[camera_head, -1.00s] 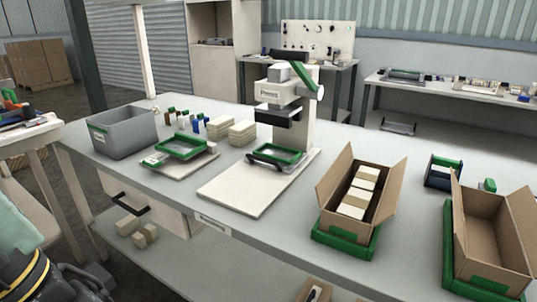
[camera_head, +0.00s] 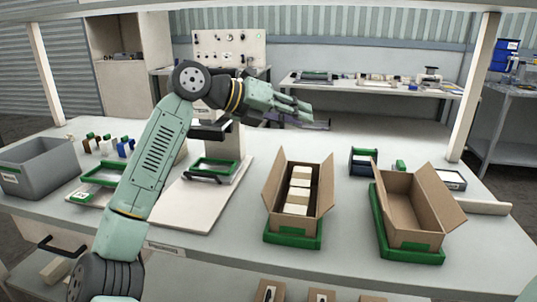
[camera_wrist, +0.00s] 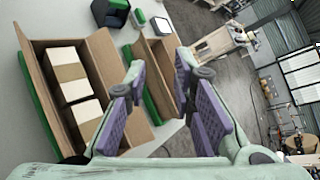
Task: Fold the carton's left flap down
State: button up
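A brown carton (camera_head: 295,228) holding several pale packs with kraft bands (camera_head: 299,190) stands on a green tray (camera_head: 292,241). Its left flap (camera_head: 272,180) stands up and leans outward; its right flap (camera_head: 326,184) is also up. In the wrist view the same carton (camera_wrist: 48,85) is at the left, with the packs (camera_wrist: 70,75) inside. My gripper (camera_head: 308,115) is above and behind this carton in the head view, touching nothing. In the wrist view its purple-padded fingers (camera_wrist: 165,105) are apart with nothing held between them.
A second, empty carton (camera_head: 415,218) with raised flaps stands to the right on another green tray (camera_head: 413,255). A small dark blue and green holder (camera_head: 363,162) is behind, between the cartons. A press with a pale base (camera_head: 190,205) and a grey bin (camera_head: 38,166) are left.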

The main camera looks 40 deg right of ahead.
notch_tip(320, 180, down, 5)
jog(key=w+t+y, duration=0.2)
jog(key=y, duration=0.1)
jog(key=n+t+y, duration=0.2)
jog(key=n+y, duration=0.1)
jog(key=y, duration=0.1)
send_near(273, 166)
jog(key=x, duration=0.2)
jog(key=shift+m, duration=0.3)
jog(key=p+x, duration=0.1)
jog(key=x, duration=0.6)
jog(key=shift+w+d+f+p, duration=0.1)
jog(key=shift+p, duration=0.2)
grip_shut()
